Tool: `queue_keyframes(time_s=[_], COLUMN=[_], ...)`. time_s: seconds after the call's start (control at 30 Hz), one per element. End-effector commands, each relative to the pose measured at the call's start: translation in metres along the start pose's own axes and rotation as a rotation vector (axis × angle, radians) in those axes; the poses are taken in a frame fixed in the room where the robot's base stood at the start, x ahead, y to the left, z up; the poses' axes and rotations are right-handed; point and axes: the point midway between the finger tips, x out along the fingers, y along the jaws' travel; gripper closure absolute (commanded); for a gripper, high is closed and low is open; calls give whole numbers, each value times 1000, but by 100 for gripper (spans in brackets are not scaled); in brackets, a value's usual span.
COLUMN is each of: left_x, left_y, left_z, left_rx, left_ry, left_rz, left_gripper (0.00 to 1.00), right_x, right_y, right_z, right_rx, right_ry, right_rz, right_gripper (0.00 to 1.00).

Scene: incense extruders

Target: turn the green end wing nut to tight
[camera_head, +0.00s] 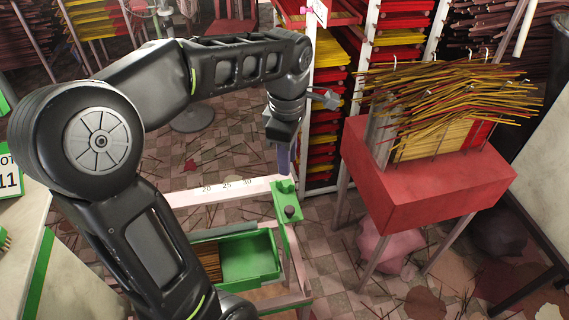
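A green end bracket (287,222) sits at the right end of a pale rail (222,192) marked 20, 25 and 30. A small green raised part, which looks like the wing nut (286,187), is on top of the bracket. A dark round knob (291,212) is just in front of it. My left gripper (284,170) points down right above the green part, its tips close to it. I cannot tell whether they touch. Its fingers show edge-on, so their opening is hidden. The nut's wings are too small to make out. My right gripper is out of view.
A green tray (250,257) with brown sticks sits below the rail. A red stand (430,185) piled with incense sticks is at the right. Drying racks (330,90) rise behind. My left arm covers much of the left side. Tiled floor shows between.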

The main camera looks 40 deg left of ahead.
Motion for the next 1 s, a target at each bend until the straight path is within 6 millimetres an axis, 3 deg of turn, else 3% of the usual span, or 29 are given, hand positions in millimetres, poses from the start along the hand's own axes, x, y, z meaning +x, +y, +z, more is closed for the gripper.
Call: queue_keyframes(time_s=[0.1,0.47,1.0], left_x=[-7,-1,68], left_y=[-3,-3,-4], left_z=[-5,-4,-5], left_rx=[-38,-34,-34], left_ry=[10,9,9], left_rz=[-5,-8,-8], left_gripper=[72,72,72], right_x=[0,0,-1], right_y=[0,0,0], right_z=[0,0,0], right_rx=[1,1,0], right_ry=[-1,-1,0], right_rz=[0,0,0], right_gripper=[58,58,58])
